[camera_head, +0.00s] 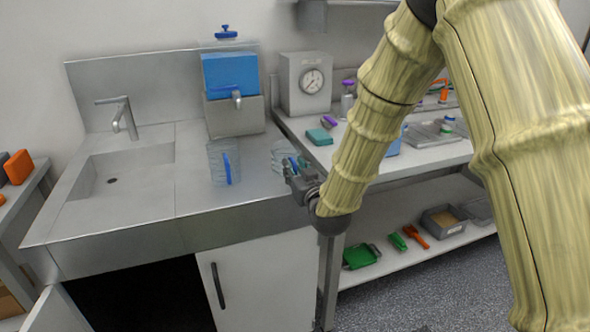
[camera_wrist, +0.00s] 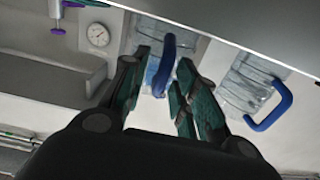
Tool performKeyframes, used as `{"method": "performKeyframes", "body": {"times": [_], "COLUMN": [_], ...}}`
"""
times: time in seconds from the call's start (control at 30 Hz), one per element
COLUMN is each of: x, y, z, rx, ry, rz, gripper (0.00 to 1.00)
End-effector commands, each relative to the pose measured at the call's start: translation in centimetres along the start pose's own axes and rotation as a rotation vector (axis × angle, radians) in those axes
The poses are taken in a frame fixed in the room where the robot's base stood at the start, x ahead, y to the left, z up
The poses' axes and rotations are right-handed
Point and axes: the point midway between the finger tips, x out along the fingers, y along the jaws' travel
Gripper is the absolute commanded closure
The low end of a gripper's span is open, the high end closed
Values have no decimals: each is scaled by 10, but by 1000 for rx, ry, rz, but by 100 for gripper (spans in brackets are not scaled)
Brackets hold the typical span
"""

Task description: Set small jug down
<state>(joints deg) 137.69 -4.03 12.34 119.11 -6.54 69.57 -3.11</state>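The small jug (camera_head: 281,157), clear with a blue handle, is at the right end of the steel counter, near its edge with the white bench. It looks upright and appears to stand on the counter. My gripper (camera_head: 292,168) is at its right side and hides part of it. In the wrist view the jug's blue handle (camera_wrist: 163,68) lies between the two fingertips of my gripper (camera_wrist: 165,70). The fingers are apart, with a narrow gap showing on each side of the handle.
A larger clear jug (camera_head: 216,160) with a blue handle stands left of the small one; it also shows in the wrist view (camera_wrist: 245,88). Behind are a blue-topped dispenser (camera_head: 230,75) and a gauge box (camera_head: 305,80). The sink (camera_head: 125,165) is at left.

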Motion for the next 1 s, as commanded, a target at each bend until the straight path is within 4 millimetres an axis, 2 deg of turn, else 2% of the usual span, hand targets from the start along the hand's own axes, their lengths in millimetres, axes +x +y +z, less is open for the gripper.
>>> {"method": "performKeyframes", "body": {"times": [0.37, 0.57, 0.8, 1.0], "x": [-1, -28, -73, -103], "y": [0, 0, 0, 0], "z": [-4, -2, -2, -2], "rx": [0, 0, -1, 0], "ry": [0, -1, -2, -1], "rz": [0, 0, 0, 1], "gripper": [68, 68, 68, 68]}}
